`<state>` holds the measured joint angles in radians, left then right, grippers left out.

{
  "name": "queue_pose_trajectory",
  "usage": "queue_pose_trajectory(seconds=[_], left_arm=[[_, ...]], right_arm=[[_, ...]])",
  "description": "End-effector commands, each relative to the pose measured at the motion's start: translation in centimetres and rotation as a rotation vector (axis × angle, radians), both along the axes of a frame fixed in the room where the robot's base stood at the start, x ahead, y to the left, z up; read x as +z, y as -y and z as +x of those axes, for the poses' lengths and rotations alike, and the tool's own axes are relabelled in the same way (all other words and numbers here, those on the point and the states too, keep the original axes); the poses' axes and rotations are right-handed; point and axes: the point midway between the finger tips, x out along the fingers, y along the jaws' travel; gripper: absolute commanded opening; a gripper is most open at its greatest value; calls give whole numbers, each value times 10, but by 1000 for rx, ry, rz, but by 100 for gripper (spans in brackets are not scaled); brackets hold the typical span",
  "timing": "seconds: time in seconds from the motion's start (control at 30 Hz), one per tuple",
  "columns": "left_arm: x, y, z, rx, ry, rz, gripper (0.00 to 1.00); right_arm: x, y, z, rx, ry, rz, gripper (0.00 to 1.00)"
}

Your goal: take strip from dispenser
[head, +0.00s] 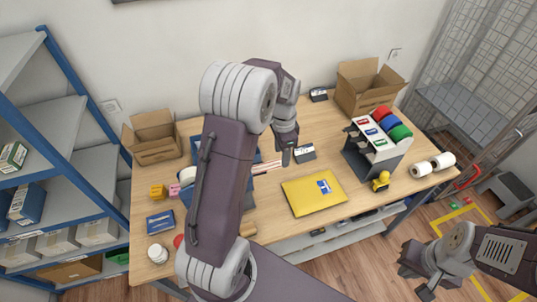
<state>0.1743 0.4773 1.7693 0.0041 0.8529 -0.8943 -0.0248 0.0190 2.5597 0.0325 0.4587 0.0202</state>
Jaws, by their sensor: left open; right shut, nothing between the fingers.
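The dispenser (368,163) is a grey and white unit at the right end of the counter. It carries a red roll (382,112), a blue roll (389,121) and a green roll (400,132), with small coloured labels on its sloped top. Dark outlets show on its left side; I cannot make out a loose strip. My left gripper (287,157) is open and empty above the counter, left of the dispenser and apart from it. My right gripper (412,288) is shut and empty, low at the lower right, in front of the counter.
A yellow envelope (309,201) lies mid-counter. A yellow tape holder (380,181) and white rolls (432,165) are near the dispenser. Open cardboard boxes (367,98) (155,148) stand at the back. A small dark block (304,153) is beside my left gripper. My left arm hides the counter's middle-left.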

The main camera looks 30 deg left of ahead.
Motion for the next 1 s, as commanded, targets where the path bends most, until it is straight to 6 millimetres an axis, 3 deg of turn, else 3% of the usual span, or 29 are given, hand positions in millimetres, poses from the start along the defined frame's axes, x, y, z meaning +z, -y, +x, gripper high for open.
queue_pose_trajectory(seconds=[0.03, 0.1, 0.23, 0.63, 1.0], left_arm=[[24, -11, 7, -3, -11, -1, 49], [34, -25, 14, -3, -24, -2, 49], [35, -41, 18, 8, -42, -5, 49], [16, -43, 19, 10, -44, -5, 49], [-37, -43, 19, 11, -42, -5, 49]], right_arm=[[31, 0, 0, 0, 0, 0, 0], [49, 0, 0, 0, 0, 0, 0], [63, 0, 0, 0, 0, 0, 0], [46, 0, 0, 0, -1, 0, 0], [0, 0, 0, 0, -1, 0, 0]])
